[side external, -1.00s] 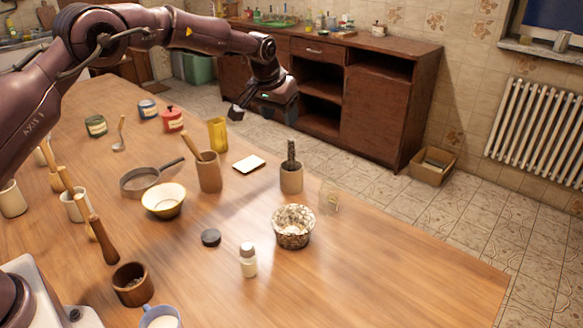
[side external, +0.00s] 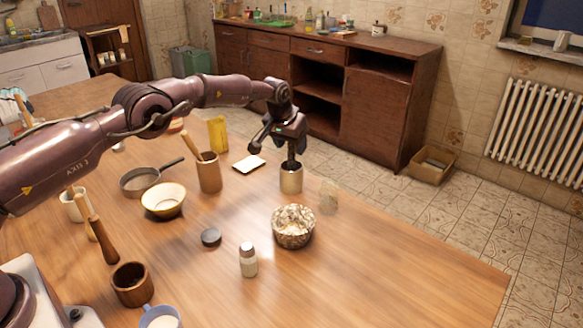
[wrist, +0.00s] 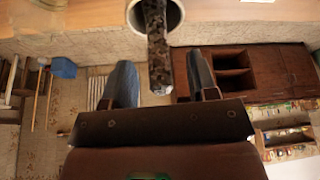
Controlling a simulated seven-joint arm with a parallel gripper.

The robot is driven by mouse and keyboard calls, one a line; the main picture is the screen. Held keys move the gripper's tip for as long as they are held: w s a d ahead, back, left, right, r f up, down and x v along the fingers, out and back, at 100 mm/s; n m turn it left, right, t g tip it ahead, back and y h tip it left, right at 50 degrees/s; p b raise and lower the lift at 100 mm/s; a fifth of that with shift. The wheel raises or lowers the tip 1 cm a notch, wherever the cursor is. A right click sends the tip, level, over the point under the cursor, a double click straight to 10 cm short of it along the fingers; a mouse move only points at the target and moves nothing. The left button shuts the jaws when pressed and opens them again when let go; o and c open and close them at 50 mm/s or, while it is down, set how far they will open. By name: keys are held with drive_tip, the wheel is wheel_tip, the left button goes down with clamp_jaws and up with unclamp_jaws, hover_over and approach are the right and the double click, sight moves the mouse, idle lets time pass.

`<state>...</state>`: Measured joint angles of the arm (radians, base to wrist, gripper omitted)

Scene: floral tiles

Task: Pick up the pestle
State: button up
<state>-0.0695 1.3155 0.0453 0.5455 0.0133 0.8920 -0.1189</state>
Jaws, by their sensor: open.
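A dark speckled pestle (wrist: 157,45) stands upright in a round tan cup (side external: 291,181). In the wrist view the cup's pale rim (wrist: 176,14) is around its lower end. In the side view the gripper partly hides the pestle's upper part. My gripper (wrist: 160,60) is open, with one finger on either side of the pestle. In the side view my gripper (side external: 291,150) is right above the cup, at the top of the pestle. I cannot tell whether either finger touches it.
A speckled bowl (side external: 293,227) with pale contents and a glass (side external: 329,195) stand in front of the cup. A wooden holder with a utensil (side external: 209,172), a yellow bowl (side external: 164,200) and a shaker (side external: 248,260) stand to the left. The table's right part is clear.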

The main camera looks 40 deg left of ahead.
drive_tip(key=shift+w+f, duration=0.25)
drive_tip(key=shift+f, duration=0.4)
clamp_jaws()
drive_tip(key=shift+r, duration=0.2)
